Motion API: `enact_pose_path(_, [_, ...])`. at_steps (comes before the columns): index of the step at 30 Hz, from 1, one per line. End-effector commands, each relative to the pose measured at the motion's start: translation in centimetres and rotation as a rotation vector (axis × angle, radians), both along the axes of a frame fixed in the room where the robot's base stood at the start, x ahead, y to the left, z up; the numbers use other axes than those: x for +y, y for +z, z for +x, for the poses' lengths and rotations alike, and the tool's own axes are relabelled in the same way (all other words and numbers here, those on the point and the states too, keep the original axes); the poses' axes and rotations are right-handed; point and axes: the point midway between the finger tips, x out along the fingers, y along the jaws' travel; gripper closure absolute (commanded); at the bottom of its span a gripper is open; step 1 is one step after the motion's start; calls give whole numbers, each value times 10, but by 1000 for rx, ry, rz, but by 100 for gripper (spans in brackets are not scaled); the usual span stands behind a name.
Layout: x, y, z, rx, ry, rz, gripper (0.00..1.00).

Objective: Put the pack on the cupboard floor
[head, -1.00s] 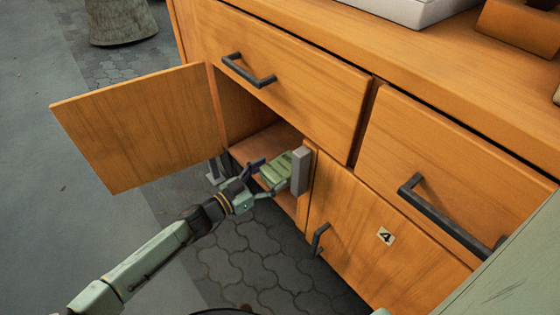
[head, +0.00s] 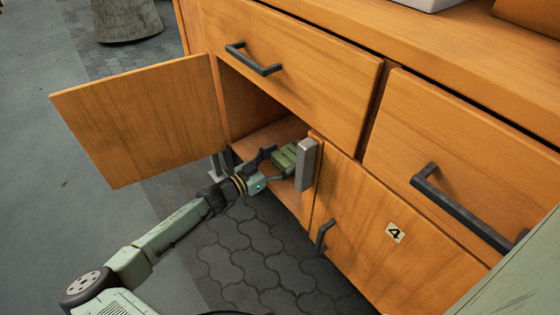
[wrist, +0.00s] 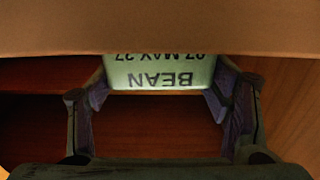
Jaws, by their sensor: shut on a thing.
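The pack (head: 284,158) is a small pale green block, partly hidden behind my gripper and a grey upright bar. In the wrist view the pack (wrist: 160,72) shows upside-down print reading "BEAN" and a date, between my two fingers. My gripper (head: 272,167) is shut on the pack, at the opening of the lower left cupboard. The cupboard floor (head: 268,138) shows as an orange-brown board inside the opening. I cannot tell whether the pack touches it.
The cupboard door (head: 145,120) stands open to the left. A grey upright bar (head: 306,165) stands at the right edge of the opening. A closed drawer (head: 290,75) is above, and a closed door marked 4 (head: 370,240) is to the right.

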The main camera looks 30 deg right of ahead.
Motion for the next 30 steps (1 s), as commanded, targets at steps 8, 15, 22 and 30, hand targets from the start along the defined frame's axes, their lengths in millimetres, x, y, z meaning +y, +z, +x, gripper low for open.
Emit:
enact_pose_path(8, [0,-4,0,0,0,1,22])
enact_pose_path(15, [0,-4,0,0,0,1,9])
enact_pose_path(22, [0,-3,0,0,0,0,9])
enact_pose_path(30, [24,2,-2,-1,3,1,9])
